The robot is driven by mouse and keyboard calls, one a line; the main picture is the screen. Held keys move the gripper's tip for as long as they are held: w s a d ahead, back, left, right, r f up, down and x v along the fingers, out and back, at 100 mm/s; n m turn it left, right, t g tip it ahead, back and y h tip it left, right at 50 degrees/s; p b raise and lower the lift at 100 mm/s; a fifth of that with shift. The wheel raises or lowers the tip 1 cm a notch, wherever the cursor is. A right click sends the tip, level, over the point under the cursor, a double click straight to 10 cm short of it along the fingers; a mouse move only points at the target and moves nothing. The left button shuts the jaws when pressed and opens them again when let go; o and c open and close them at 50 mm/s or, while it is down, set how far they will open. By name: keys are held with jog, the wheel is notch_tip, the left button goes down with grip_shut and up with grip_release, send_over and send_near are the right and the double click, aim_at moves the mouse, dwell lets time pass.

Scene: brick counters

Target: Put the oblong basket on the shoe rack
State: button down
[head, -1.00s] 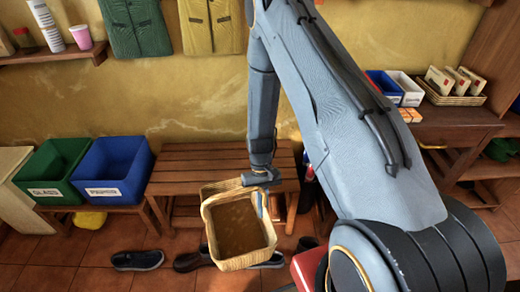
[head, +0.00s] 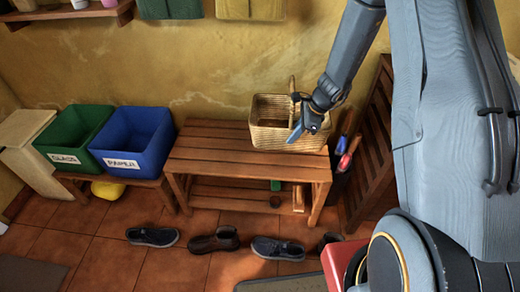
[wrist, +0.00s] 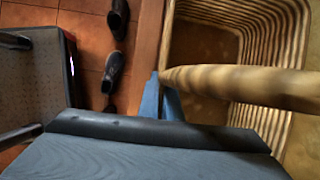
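The oblong basket (head: 272,133) is pale woven wicker with an arched handle. In the head view it is upright at the right end of the slatted wooden shoe rack's top (head: 212,150). It appears to rest there, but its underside contact is hard to see. My gripper (head: 300,128) is at the basket's near side, one blue finger outside the wall. In the wrist view the basket (wrist: 265,30) fills the right side, its handle crossing the picture. The blue fingers (wrist: 163,102) look close together on either side of its rim; the exact grip is partly hidden.
Green (head: 75,135) and blue (head: 133,140) bins stand left of the rack. Several dark shoes lie on the floor before it, including one shoe (head: 278,248). A dark holder with red and blue handles (head: 345,160) stands close right. The rack top's left part is clear.

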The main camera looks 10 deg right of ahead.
notch_tip(320, 180, down, 9)
jog(key=shift+f, duration=0.15)
dwell(0.4)
jog(key=shift+f+b, duration=0.1)
jog(key=shift+b, duration=0.2)
jog(key=c, duration=2)
grip_release()
jog(key=shift+f, duration=0.1)
jog(key=v, duration=1.2)
jog(key=s+r+n+g+h, duration=0.1)
jog(key=s+r+n, duration=0.9)
jog(key=r, duration=0.4)
jog(key=s+d+r+n+h, duration=0.1)
jog(key=s+r+n, duration=0.1)
jog(key=s, duration=0.3)
jog(key=s+r+n+h, duration=0.1)
jog(key=s+r+n, duration=0.2)
jog(key=s, duration=0.3)
jog(key=s+d+r+n+h, duration=0.1)
jog(key=s+r+n, duration=0.1)
jog(key=s, duration=0.3)
jog(key=shift+s+d+r+g+p, duration=0.25)
jog(key=shift+d+r+g+p, duration=0.1)
jog(key=shift+r+g, duration=0.1)
